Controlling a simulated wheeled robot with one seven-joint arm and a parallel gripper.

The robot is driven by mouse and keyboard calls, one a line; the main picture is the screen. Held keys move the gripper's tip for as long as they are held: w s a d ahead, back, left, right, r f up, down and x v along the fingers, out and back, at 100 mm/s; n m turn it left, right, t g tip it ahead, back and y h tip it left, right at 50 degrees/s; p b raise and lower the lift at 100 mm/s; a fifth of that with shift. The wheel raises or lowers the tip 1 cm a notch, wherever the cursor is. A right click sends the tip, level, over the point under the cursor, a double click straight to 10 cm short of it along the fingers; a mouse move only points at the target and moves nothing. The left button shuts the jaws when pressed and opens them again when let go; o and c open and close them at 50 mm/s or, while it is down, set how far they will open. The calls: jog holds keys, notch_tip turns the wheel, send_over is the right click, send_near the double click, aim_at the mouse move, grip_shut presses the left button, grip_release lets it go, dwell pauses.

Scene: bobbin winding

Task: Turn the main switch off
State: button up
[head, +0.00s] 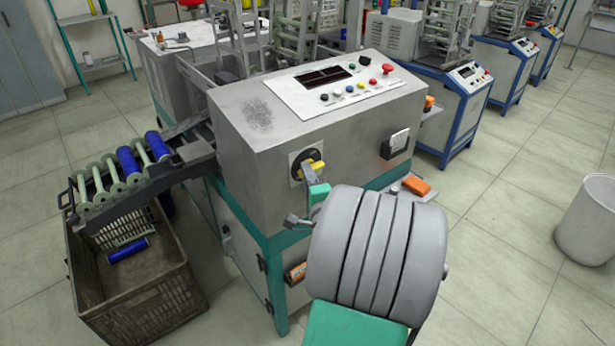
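The main switch (301,174) is a black round knob on a pale square plate. It is on the left part of the grey machine's front face. Its yellow handle (317,166) points to the right and slightly up in the picture. My gripper (308,190) is just below and in front of the switch, with a grey part close under the yellow handle. I cannot tell whether it touches the handle. My large grey wrist hides much of the gripper, so its opening is unclear.
The grey machine (245,160) carries a sloped panel with several buttons and a red knob (387,69). A rack of bobbins (110,180) and a brown crate (150,300) stand at left. A white bin (588,222) stands at right on open floor.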

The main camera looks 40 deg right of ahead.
jog(key=shift+o, duration=0.7)
jog(key=shift+w+f, duration=0.1)
jog(key=shift+f, duration=0.05)
jog(key=b+v, duration=0.1)
jog(key=v, duration=0.7)
